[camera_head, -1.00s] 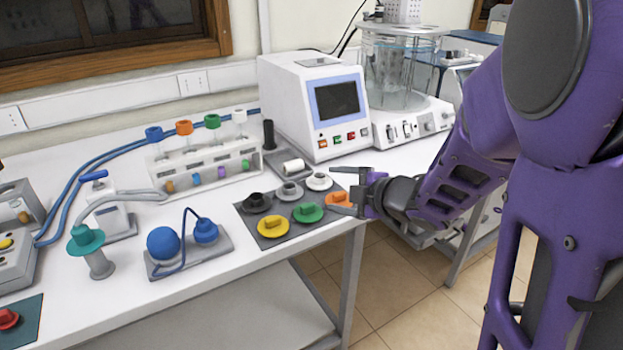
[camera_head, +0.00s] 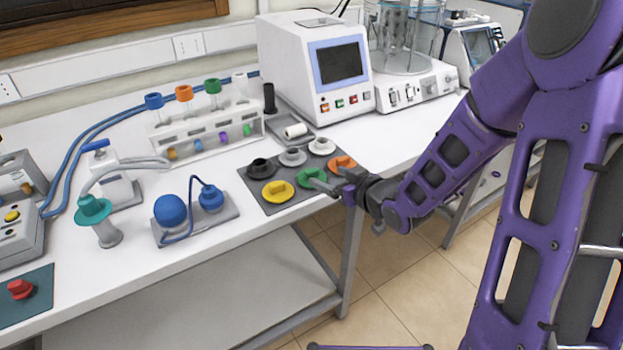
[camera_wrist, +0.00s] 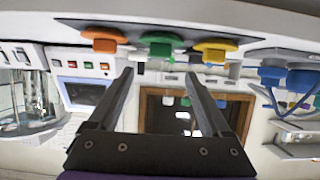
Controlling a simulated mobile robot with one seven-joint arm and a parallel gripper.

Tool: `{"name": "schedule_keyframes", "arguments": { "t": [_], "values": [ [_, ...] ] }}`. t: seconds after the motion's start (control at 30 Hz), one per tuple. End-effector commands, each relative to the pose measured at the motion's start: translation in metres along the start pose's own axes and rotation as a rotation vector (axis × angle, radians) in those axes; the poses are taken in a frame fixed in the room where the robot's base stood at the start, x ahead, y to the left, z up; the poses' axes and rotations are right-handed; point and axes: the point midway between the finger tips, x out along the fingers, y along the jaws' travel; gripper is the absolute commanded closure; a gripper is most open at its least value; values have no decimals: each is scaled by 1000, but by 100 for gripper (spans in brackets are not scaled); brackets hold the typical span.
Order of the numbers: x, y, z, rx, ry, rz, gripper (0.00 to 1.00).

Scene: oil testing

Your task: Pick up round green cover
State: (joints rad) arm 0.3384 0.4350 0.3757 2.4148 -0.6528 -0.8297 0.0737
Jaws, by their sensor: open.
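The round green cover (camera_head: 309,175) with a raised grip lies on the dark mat (camera_head: 252,190), in the front row between the yellow cover (camera_head: 277,191) and the orange cover (camera_head: 342,163). My gripper (camera_head: 324,177) is open and empty at the mat's right front edge. Its fingers point left toward the green cover and overlap its right side in the head view; contact cannot be told. In the wrist view, which is upside down, the green cover (camera_wrist: 162,42) sits beyond the gap between the fingers of my gripper (camera_wrist: 159,76).
Black (camera_head: 262,168), grey (camera_head: 292,156) and white (camera_head: 322,146) covers stand in the mat's back row. A tube rack (camera_head: 205,140) stands behind to the left, a white machine (camera_head: 312,70) behind. The blue-ball stand (camera_head: 195,225) is left of the mat.

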Motion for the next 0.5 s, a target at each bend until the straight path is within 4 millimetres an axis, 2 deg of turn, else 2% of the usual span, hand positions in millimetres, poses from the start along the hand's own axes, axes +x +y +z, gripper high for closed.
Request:
{"name": "schedule_keyframes", "arguments": {
  "t": [0.03, 0.2, 0.3, 0.5],
  "values": [
    [13, -1, 1, 1, 1, -4, 18],
    [48, -1, 1, 0, 0, -3, 18],
    [62, 0, 0, -2, 0, -2, 18],
    [74, 0, 0, -2, 0, 0, 18]
  ]
}}
